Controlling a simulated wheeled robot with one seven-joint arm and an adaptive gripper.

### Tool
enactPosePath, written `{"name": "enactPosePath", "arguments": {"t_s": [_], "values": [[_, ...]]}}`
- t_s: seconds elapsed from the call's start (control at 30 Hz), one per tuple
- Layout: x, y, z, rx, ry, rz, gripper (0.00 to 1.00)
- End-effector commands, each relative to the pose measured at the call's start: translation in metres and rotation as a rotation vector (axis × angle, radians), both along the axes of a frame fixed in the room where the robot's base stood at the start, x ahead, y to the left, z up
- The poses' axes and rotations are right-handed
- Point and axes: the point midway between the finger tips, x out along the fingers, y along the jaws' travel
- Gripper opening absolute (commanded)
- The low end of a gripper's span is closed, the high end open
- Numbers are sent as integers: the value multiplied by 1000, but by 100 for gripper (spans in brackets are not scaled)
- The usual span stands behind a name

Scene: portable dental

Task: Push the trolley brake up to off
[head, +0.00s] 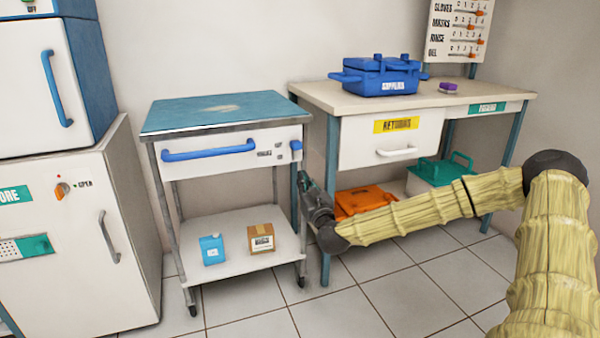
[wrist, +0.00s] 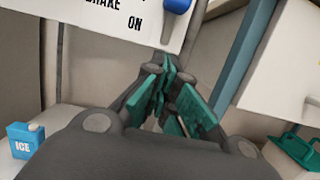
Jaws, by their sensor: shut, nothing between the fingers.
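The trolley (head: 190,128) has a blue top and a white front panel with a long blue handle. The brake (head: 296,145) is a small blue lever at the right end of that panel, beside small lettering. My gripper (head: 304,180) is below the lever, near the trolley's right front leg. In the wrist view its teal-padded fingers (wrist: 167,68) are together and empty, apart from the lever.
A blue bottle (head: 212,250) and a cardboard box (head: 261,239) stand on the trolley's lower shelf. A workbench (head: 450,99) is close on the right, with an orange case (head: 362,201) beneath. White cabinets stand left. Tiled floor in front is clear.

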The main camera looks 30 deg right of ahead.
Motion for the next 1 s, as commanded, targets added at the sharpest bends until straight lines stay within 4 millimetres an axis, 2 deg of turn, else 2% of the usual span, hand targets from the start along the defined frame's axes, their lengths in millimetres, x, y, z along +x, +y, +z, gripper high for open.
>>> {"name": "enactPosePath", "arguments": {"t_s": [0.2,0.4,1.0], "values": [[-33,7,-7,3,1,-1,0],[-49,11,-12,0,1,-1,0],[-52,12,-14,0,0,0,0]]}}
